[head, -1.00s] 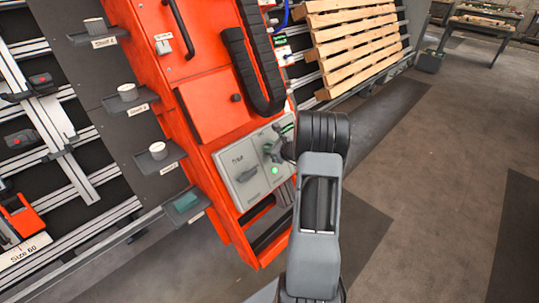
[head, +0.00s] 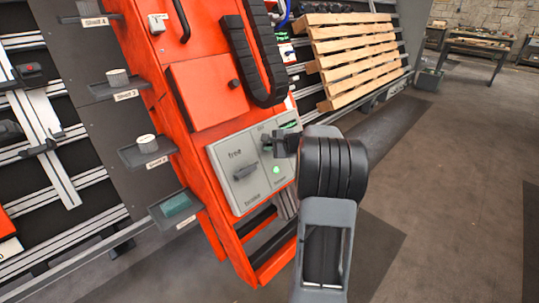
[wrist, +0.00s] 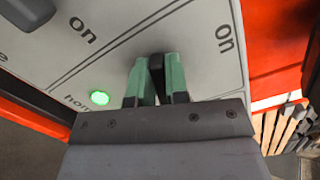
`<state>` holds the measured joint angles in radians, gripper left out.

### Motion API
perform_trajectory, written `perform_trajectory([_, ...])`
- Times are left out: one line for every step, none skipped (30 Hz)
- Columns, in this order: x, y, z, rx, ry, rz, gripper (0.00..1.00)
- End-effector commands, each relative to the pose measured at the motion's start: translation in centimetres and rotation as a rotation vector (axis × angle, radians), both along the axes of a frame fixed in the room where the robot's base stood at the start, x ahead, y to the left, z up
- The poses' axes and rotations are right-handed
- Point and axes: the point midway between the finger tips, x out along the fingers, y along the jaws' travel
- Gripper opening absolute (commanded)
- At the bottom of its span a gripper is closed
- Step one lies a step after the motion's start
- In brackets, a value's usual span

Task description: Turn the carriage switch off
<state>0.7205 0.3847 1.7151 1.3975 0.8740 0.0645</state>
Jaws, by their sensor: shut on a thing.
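A pale grey control panel (head: 226,155) is set in the orange-red carriage body (head: 205,100). My gripper (head: 288,142) is at the panel's upper right in the head view. In the wrist view, the green-padded fingers of my gripper (wrist: 157,85) are shut on a narrow dark switch handle (wrist: 156,66). An "on" label shows to the right of the handle. The fingers hide most of the handle, so its exact setting is unclear. No label reading "carriage" is legible.
A dark "free/brake" knob (head: 245,172) sits on the panel's left part. A lit green lamp (wrist: 99,98) is left of my fingers in the wrist view. Small shelves with cups stand left of the carriage. A wooden pallet (head: 350,55) leans behind. Floor at right is clear.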

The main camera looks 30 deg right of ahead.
Motion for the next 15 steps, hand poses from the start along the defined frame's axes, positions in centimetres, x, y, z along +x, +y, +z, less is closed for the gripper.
perform_trajectory([-0.03, 0.01, -0.69, -0.035, -0.006, 0.019, 0.00])
perform_trajectory([-0.04, 0.01, -0.68, -0.055, -0.010, 0.030, 0.00])
perform_trajectory([-0.05, 0.02, -0.68, -0.081, -0.014, 0.044, 0.00])
perform_trajectory([-0.06, 0.04, -0.67, -0.101, -0.017, 0.055, 0.00])
perform_trajectory([-0.08, 0.05, -0.67, -0.119, -0.022, 0.065, 0.00])
perform_trajectory([-0.09, 0.05, -0.65, -0.142, -0.025, 0.078, 0.00])
perform_trajectory([-0.10, 0.06, -0.65, -0.159, -0.029, 0.087, 0.00])
perform_trajectory([-0.10, 0.06, -0.65, -0.175, -0.031, 0.096, 0.00])
perform_trajectory([-0.11, 0.06, -0.64, -0.193, -0.034, 0.106, 0.00])
perform_trajectory([-0.12, 0.07, -0.65, -0.207, -0.036, 0.113, 0.00])
perform_trajectory([-0.13, 0.07, -0.65, -0.220, -0.039, 0.122, 0.00])
perform_trajectory([-0.15, 0.07, -0.64, -0.235, -0.041, 0.129, 0.00])
perform_trajectory([-0.15, 0.06, -0.62, -0.246, -0.043, 0.134, 0.00])
perform_trajectory([-0.15, 0.07, -0.59, -0.256, -0.044, 0.140, 0.00])
perform_trajectory([-0.15, 0.07, -0.56, -0.268, -0.047, 0.146, 0.00])
